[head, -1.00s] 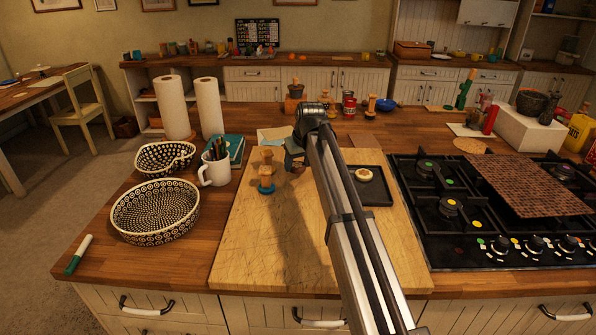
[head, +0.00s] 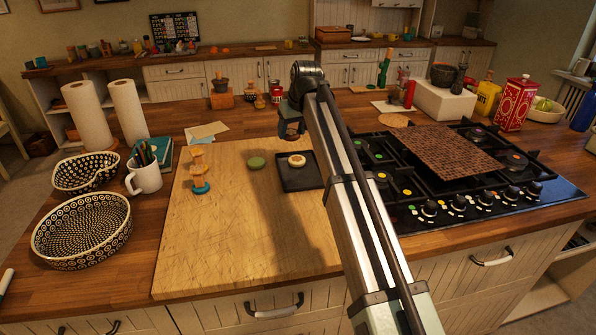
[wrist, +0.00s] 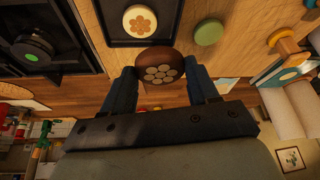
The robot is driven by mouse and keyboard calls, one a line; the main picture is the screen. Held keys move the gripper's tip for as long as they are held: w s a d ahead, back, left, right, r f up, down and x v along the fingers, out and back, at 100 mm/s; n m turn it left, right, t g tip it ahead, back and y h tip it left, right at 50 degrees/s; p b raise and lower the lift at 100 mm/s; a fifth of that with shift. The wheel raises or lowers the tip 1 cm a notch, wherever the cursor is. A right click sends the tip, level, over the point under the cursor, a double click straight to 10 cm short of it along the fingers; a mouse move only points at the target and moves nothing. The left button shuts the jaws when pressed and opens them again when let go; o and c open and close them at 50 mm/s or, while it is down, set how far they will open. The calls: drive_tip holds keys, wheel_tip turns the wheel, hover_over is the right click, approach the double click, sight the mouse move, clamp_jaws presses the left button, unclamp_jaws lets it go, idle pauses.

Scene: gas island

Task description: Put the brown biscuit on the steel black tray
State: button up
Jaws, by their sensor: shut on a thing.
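The brown biscuit (wrist: 161,66), with pale round spots on its face, is between the two blue fingers of my gripper (wrist: 163,82) in the wrist view. My gripper is shut on it and holds it up. The black tray (wrist: 172,35) lies just beyond it in that view. In the head view, the tray (head: 301,183) lies on the wooden board, partly hidden by my arm. My gripper (head: 291,128) hangs above the tray's far edge there. A cream biscuit (head: 297,160) lies on the tray.
A green biscuit (head: 256,162) lies on the board (head: 240,230) left of the tray. A stacked wooden piece (head: 199,170) stands farther left. The gas hob (head: 400,180) is to the right, with a brown mat (head: 440,152) on it. The board's front is clear.

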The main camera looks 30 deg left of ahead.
hover_over(302, 178)
drive_tip(key=w, duration=0.2)
drive_tip(key=shift+s+d+f+n, duration=0.7)
drive_tip(key=shift+s+f+n, duration=0.3)
drive_tip(key=shift+s, duration=0.4)
drive_tip(key=shift+g, duration=0.4)
drive_tip(key=shift+f, duration=4.45)
drive_tip(key=shift+f, duration=0.1)
drive_tip(key=o, duration=1)
drive_tip(key=shift+o, duration=0.2)
drive_tip(key=v, duration=1.2)
